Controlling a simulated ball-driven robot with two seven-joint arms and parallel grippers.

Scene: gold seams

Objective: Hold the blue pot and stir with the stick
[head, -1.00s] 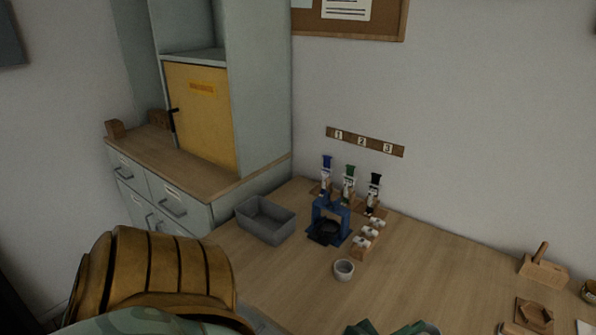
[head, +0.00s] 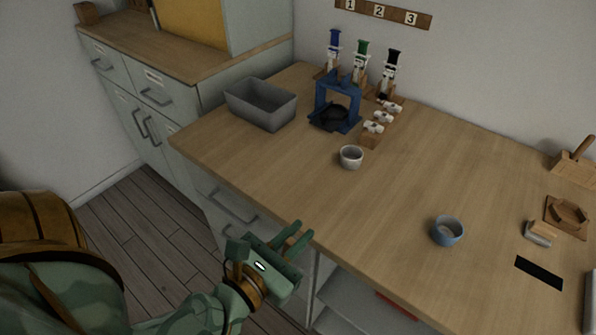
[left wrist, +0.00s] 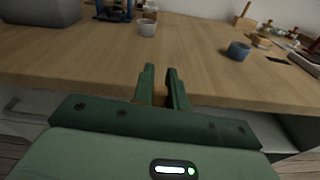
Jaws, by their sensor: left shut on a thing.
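The blue pot (head: 447,231), a small round bowl, stands upright on the right part of the table; it also shows in the left wrist view (left wrist: 239,51). My left gripper (head: 296,240) is at the table's front edge, to the left of the pot and apart from it. In the left wrist view its fingers (left wrist: 160,86) are close together, with a narrow gap. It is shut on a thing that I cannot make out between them. I cannot pick out the stick. My right gripper is not in view.
A white cup (head: 350,158) stands mid-table. Behind it are a grey bin (head: 261,104), a blue stand (head: 336,104) and several small jars on a wooden rack (head: 372,135). A wooden holder (head: 566,214) and a dark slot (head: 538,272) are at the right. The table's middle is clear.

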